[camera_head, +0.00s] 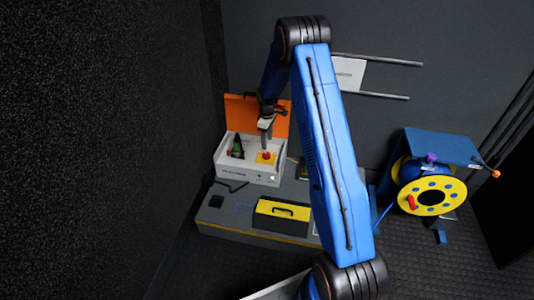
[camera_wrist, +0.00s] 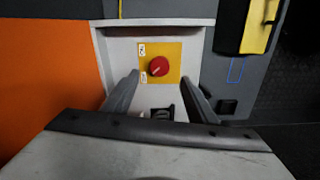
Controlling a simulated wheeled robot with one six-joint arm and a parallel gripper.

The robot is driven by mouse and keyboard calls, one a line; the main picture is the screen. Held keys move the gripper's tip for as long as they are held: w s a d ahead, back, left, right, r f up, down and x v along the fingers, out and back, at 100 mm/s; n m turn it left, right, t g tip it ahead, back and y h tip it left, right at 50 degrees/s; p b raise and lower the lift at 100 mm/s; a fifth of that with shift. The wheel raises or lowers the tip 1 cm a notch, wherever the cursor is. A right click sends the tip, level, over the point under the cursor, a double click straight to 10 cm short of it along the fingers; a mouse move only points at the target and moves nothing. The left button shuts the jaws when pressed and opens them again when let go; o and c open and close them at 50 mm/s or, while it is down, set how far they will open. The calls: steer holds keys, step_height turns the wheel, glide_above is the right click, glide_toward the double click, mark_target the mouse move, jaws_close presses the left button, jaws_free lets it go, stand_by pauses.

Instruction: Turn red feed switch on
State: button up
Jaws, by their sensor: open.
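The red switch (camera_wrist: 159,67) is a round knob on a yellow plate (camera_wrist: 174,50) inside a white box (camera_wrist: 212,40). A pale mark on the knob points to the lower left in the wrist view. Two small labels sit left of the knob, one above the other; their text is too small to read. In the head view the red switch (camera_head: 266,155) lies just below my gripper (camera_head: 267,136). My gripper is open and empty, pointing down, with its fingers on either side of the knob in the wrist view (camera_wrist: 160,77). Contact does not show.
The box's orange lid (camera_head: 272,113) stands open behind. A black part (camera_head: 237,148) with green sits left of the knob. A green light (camera_head: 273,178) shows on the box front. A yellow case (camera_head: 282,210) lies in front; a cable reel (camera_head: 432,196) stands right.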

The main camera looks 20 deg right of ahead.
mark_target(267, 154)
step_height(267, 154, down, 9)
steer(key=shift+r, duration=0.1)
stand_by(0.3)
steer(key=c, duration=1.1)
